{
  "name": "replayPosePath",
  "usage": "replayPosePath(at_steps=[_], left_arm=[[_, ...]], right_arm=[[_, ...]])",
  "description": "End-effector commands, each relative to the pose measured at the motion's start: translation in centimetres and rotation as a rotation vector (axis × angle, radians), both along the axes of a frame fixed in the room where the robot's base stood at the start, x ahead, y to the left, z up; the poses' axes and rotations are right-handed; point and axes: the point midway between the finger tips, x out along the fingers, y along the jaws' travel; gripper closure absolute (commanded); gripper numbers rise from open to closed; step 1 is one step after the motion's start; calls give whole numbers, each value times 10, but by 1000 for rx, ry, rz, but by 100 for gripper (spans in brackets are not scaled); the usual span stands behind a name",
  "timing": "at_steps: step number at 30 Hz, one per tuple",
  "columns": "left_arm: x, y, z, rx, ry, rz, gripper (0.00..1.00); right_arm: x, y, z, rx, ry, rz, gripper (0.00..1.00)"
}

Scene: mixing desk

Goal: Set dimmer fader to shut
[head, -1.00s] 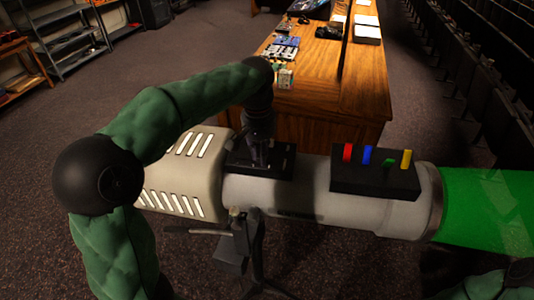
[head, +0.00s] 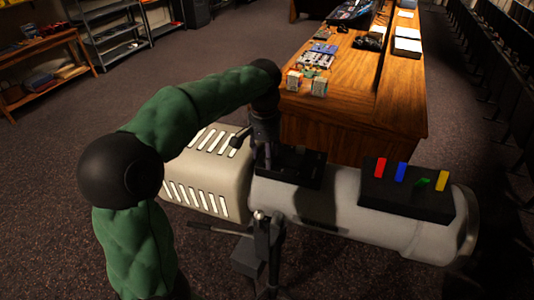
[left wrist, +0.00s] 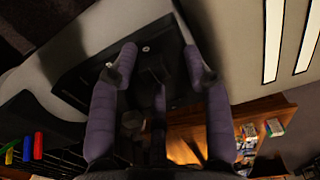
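A pale spotlight body (head: 335,205) lies across the head view. The black dimmer panel (head: 308,172) is on its top and also shows in the left wrist view (left wrist: 82,82). My left gripper (head: 264,160) points down at the panel's left end. The fader's position is not clear. My right gripper is out of view.
A black box (head: 405,200) with red, blue, green and yellow levers sits on the spotlight to the right; the green one lies lower. A wooden desk (head: 350,118) with small boxes and gear stands behind. A stand (head: 265,240) is below the spotlight.

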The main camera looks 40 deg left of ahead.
Motion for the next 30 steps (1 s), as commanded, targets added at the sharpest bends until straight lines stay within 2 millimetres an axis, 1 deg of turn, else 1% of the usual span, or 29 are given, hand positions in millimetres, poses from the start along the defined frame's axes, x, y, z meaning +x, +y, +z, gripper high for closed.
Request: replayPosePath(at_steps=[5, 8, 11, 21, 27, 30], left_arm=[[0, 0, 2, -1, -1, 0, 51], [1, 0, 9, 0, -2, 0, 51], [1, 0, 23, 0, -3, -1, 51], [0, 3, 89, 0, -4, 0, 51], [0, 4, 113, 0, -2, -1, 51], [-1, 4, 118, -1, 0, -1, 51]], right_arm=[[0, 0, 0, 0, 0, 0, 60], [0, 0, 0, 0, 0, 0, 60], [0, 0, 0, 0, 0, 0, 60], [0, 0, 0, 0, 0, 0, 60], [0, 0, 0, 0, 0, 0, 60], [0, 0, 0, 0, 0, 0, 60]])
